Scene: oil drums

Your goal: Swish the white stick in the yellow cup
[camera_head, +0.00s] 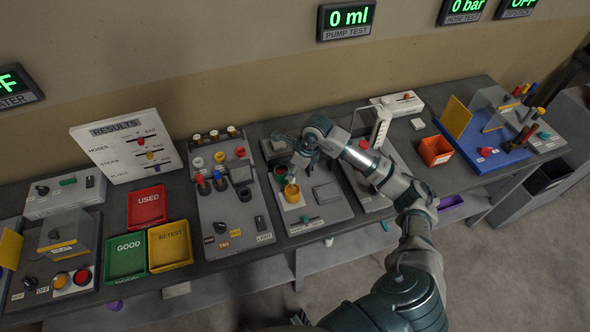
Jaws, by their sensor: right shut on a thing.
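The yellow cup (292,193) stands upright on a grey station plate near the middle of the bench. My right gripper (294,174) is directly above the cup, pointing down, and is shut on the white stick (291,182). Only a short pale piece of the stick shows between the fingers and the cup. Its lower end seems to be at or inside the cup's mouth, but the view is too small to tell how deep. My left gripper is not in view.
Left of the cup is a grey panel (232,222) with knobs and small cups. Further left are red (147,206), green (125,258) and yellow (170,245) trays. An orange bin (435,151) and a blue station (483,160) stand to the right. My right arm crosses the bench.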

